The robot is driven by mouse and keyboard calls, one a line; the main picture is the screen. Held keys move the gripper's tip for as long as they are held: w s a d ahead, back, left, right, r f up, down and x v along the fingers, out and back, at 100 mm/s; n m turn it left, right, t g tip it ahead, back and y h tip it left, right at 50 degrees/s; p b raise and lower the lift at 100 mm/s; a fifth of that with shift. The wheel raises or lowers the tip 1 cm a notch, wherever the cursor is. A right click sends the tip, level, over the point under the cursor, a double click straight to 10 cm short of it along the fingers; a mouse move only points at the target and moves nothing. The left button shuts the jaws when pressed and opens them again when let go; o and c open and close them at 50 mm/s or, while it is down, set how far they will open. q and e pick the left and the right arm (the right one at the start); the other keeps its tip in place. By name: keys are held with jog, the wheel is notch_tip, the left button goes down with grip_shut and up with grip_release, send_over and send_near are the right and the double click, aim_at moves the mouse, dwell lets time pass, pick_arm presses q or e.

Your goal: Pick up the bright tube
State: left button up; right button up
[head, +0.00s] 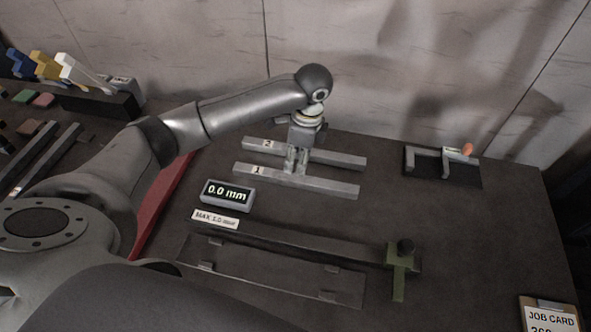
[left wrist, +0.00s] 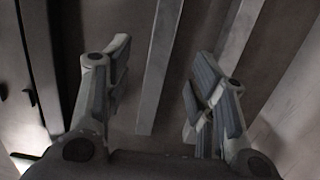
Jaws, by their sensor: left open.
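Two pale grey square bars lie side by side on the dark table. The nearer bar (head: 325,184) has a label "1"; the farther bar (head: 342,159) has a label "2". I cannot tell which the task calls the bright tube. My left gripper (head: 296,165) points down over the nearer bar, hiding parts of both bars. In the left wrist view the left gripper (left wrist: 163,58) is open, with one bar (left wrist: 155,85) running between its fingers and the other (left wrist: 240,30) beyond the right finger. Whether the fingers touch is unclear. My right gripper is not in view.
A display reading "0.0 mm" (head: 228,195) and a "MAX 1.0 mm" label (head: 214,219) sit in front of the bars. A dark fixture with a green clamp (head: 399,272) lies nearer. A small rack (head: 430,163) holds an orange-tipped item (head: 467,149) at back right. The right table is mostly clear.

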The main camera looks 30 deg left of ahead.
aim_at(295, 177)
pick_arm(q)
jog(key=shift+s+a+f, duration=0.1)
jog(key=shift+s+f, duration=0.05)
jog(key=shift+f, duration=0.5)
jog(key=shift+s+f, duration=0.15)
jog(key=shift+f, duration=0.8)
jog(key=f, duration=0.1)
jog(key=f+p, duration=0.1)
jog(key=f, duration=0.3)
jog(key=shift+w+a+p, duration=0.3)
jog(key=shift+p, duration=0.05)
jog(key=shift+f, duration=0.3)
jog(key=shift+c, duration=0.3)
jog(key=c, duration=0.9)
grip_shut()
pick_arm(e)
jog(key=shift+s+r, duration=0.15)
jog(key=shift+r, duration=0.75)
